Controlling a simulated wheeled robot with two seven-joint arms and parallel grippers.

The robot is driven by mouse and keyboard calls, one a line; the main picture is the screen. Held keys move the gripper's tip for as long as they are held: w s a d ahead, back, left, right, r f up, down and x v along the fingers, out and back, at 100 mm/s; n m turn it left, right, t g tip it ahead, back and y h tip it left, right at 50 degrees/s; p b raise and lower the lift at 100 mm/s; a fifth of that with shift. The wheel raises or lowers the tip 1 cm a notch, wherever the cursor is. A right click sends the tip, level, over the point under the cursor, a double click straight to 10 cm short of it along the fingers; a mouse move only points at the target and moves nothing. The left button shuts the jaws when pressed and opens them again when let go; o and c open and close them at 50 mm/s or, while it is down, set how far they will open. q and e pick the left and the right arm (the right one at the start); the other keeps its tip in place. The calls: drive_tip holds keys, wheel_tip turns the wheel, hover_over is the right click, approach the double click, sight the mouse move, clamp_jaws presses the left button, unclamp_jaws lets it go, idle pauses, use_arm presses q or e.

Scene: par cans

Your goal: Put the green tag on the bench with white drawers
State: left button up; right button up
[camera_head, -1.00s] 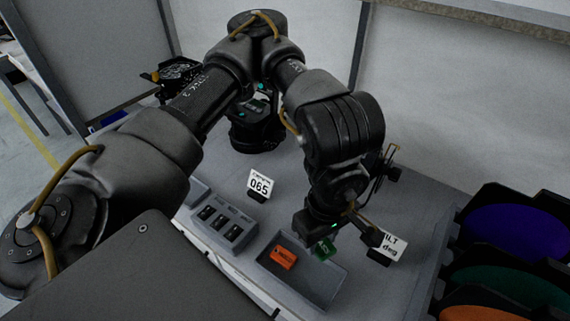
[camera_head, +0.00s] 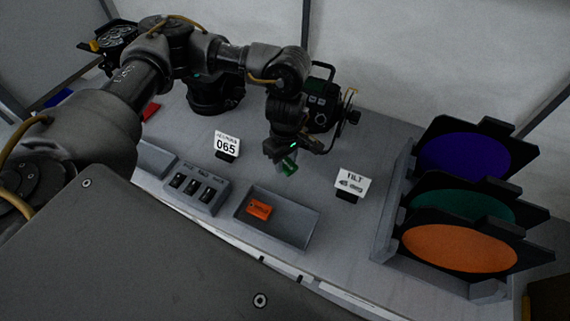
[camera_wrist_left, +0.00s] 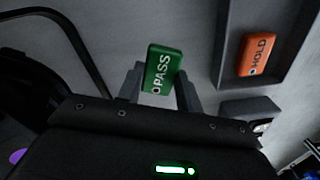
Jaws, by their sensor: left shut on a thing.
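The green tag (camera_head: 289,167) is held by my left gripper (camera_head: 287,161) above the grey bench (camera_head: 340,225). In the left wrist view the tag (camera_wrist_left: 162,72) reads "PASS" and sits between the two fingers (camera_wrist_left: 160,88). The gripper is shut on it. In the head view the tag is behind the grey tray, between the "065" card and the "TILT" card. The bench's front edge shows pale below the top; its drawers are hardly visible. My right gripper is not in view.
A grey tray (camera_head: 290,229) holds an orange "HOLD" tag (camera_head: 259,207). A switch box (camera_head: 197,190), a "065" card (camera_head: 227,144) and a "TILT" card (camera_head: 352,182) stand nearby. A rack of coloured filters (camera_head: 460,247) is at right. Some bare bench lies behind the tray.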

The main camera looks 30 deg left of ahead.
sight(286, 162)
use_arm(q)
drive_tip(key=f, duration=0.3)
drive_tip(key=shift+w+a+f+p, duration=0.1)
drive_tip(key=shift+w+f+p, duration=0.1)
drive_tip(key=shift+p, duration=0.2)
drive_tip(key=shift+f, duration=0.15)
drive_tip(key=shift+f, duration=0.15)
drive_tip(key=o, duration=1)
drive_tip(key=shift+c, duration=0.2)
